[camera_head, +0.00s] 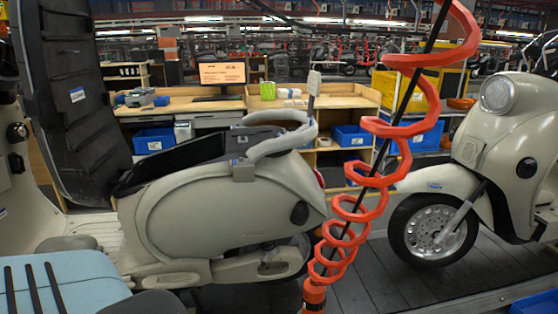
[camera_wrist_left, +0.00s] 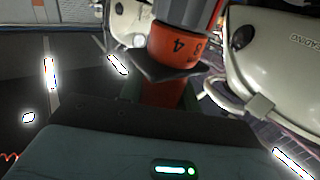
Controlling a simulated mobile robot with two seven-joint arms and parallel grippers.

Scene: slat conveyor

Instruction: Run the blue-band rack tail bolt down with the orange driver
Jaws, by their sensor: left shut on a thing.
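The orange driver (camera_head: 314,297) stands at the bottom of the head view, under a coiled red hose. In the left wrist view the driver (camera_wrist_left: 172,58) is large, with a dark collar and numbers on its orange ring. My left gripper (camera_wrist_left: 163,92) is shut around its orange body. The pale tubular rack (camera_head: 285,138) sits at the tail of the near cream scooter (camera_head: 235,205), left of and above the driver, and apart from it. I cannot make out a blue band or the tail bolt. The driver's tip is not visible. My right gripper is not in view.
The coiled red hose (camera_head: 372,180) crosses in front of the scooter's tail. A second scooter (camera_head: 510,145) stands at the right on the dark slat floor (camera_head: 385,290). A raised black panel (camera_head: 75,100) is at the left. Workbenches (camera_head: 180,105) with blue bins line the back.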

